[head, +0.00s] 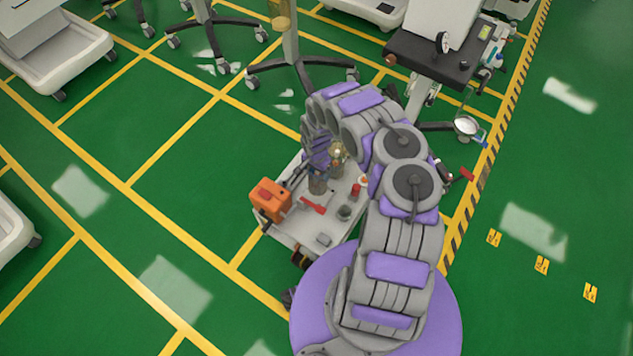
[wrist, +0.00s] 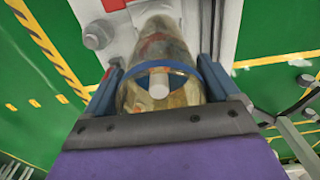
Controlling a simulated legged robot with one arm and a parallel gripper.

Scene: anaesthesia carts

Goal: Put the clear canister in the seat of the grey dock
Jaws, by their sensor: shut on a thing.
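The clear canister (wrist: 160,75), see-through with a yellowish tint, sits between the two blue fingers of my gripper (wrist: 165,72) in the wrist view. A blue ring and a pale round cap face the camera. In the head view my gripper (head: 319,172) is over the white cart top, with a brownish see-through body (head: 318,186) just under it. Whether that body touches the cart top is unclear. A second yellowish see-through vessel (head: 337,154) stands behind it. I cannot make out the grey dock's seat for certain; a small dark grey round item (head: 345,212) is on the cart.
The cart top (head: 292,232) also carries an orange box (head: 271,199) at its left, a red-handled item (head: 313,206) and a red item (head: 355,190). A dark-topped cart (head: 440,62) stands behind right. Green floor (head: 190,190) at left is clear.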

